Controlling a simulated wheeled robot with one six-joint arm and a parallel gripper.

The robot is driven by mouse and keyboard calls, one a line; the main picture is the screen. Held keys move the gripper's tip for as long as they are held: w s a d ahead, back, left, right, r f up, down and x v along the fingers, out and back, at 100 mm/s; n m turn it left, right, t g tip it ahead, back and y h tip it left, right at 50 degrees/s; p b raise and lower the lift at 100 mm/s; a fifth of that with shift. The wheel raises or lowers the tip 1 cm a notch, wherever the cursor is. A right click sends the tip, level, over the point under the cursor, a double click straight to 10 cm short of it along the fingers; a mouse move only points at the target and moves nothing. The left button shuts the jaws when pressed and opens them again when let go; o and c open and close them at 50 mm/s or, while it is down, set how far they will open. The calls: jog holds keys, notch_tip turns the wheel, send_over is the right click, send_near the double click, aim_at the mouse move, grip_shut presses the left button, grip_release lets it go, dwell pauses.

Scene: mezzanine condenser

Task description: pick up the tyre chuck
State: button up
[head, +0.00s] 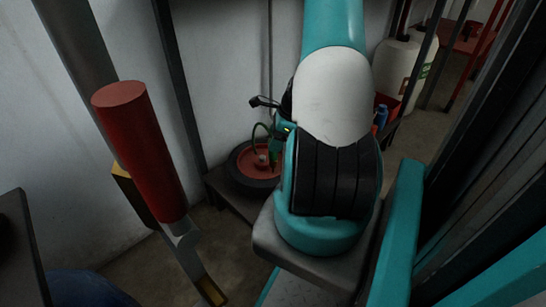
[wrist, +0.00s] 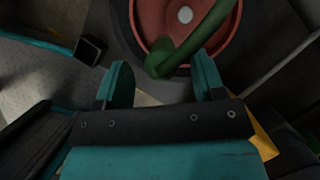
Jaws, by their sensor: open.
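A green curved piece, which looks like the tyre chuck (wrist: 190,42), lies across a red wheel rim (wrist: 147,24) in the wrist view. Its rounded near end is at the rim's near edge, in line with the gap between my fingers. My gripper (wrist: 163,78) is open, with one teal finger to each side of that end and nothing clamped. I cannot tell how far the end is from the fingers in depth.
The wheel has a black tyre (head: 250,181) and rests on a dark low stand (head: 225,190) by the pale wall. A red cylinder (head: 138,150) on a post stands at the left. White containers (head: 396,68) and a blue bottle (head: 381,117) are behind my arm.

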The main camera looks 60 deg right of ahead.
aim_at(272, 156)
jog(key=b+x, duration=0.1)
jog(key=x, duration=0.3)
jog(key=shift+b, duration=0.4)
jog(key=shift+r, duration=0.2)
jog(key=c, duration=1.1)
jog(key=shift+r, duration=0.1)
jog(key=shift+c, duration=0.2)
